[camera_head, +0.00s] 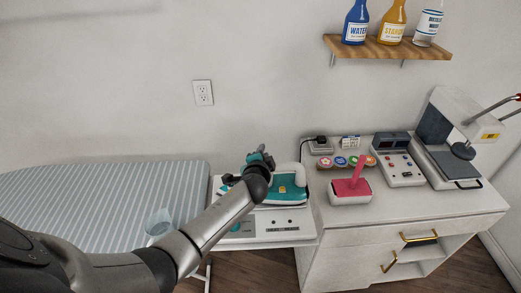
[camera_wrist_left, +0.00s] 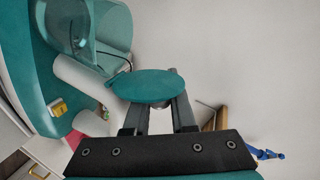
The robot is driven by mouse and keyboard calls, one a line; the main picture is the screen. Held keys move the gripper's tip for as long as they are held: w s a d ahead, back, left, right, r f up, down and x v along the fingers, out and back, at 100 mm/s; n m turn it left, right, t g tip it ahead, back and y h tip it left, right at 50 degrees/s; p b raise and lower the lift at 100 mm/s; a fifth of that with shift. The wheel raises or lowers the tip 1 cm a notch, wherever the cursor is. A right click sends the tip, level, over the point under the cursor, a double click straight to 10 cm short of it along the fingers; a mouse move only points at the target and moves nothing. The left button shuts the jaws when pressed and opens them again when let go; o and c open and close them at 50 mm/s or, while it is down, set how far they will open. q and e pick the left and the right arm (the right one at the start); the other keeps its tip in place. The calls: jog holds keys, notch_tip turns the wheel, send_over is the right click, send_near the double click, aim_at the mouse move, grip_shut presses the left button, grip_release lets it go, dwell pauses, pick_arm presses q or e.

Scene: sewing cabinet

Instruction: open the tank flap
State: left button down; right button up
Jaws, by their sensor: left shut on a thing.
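The tank flap (camera_wrist_left: 145,87) is a teal oval lid at the tips of my left gripper (camera_wrist_left: 158,110) in the left wrist view. The gripper's fingers are shut on it. The flap stands at an angle beside the clear teal tank (camera_wrist_left: 105,30) of the iron. The teal iron (camera_head: 291,191) with a white handle (camera_head: 299,175) sits on the white ironing station, just right of my left gripper in the head view. There my own arm hides the fingertips and part of the iron. My right gripper is not in view.
A striped ironing board (camera_head: 110,190) with a clear cup (camera_head: 158,222) lies to the left. A white cabinet (camera_head: 400,220) to the right bears a pink-handled tool (camera_head: 352,187), several spools and machines. A wooden shelf (camera_head: 385,47) with bottles hangs above.

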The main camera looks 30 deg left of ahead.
pick_arm(q)
jog(key=shift+w+d+m, duration=0.1)
jog(key=shift+d+m, duration=0.1)
jog(key=shift+m, duration=0.2)
dwell(0.3)
jog(key=c, duration=0.8)
grip_release()
jog(key=shift+f, duration=0.1)
jog(key=shift+o, duration=0.2)
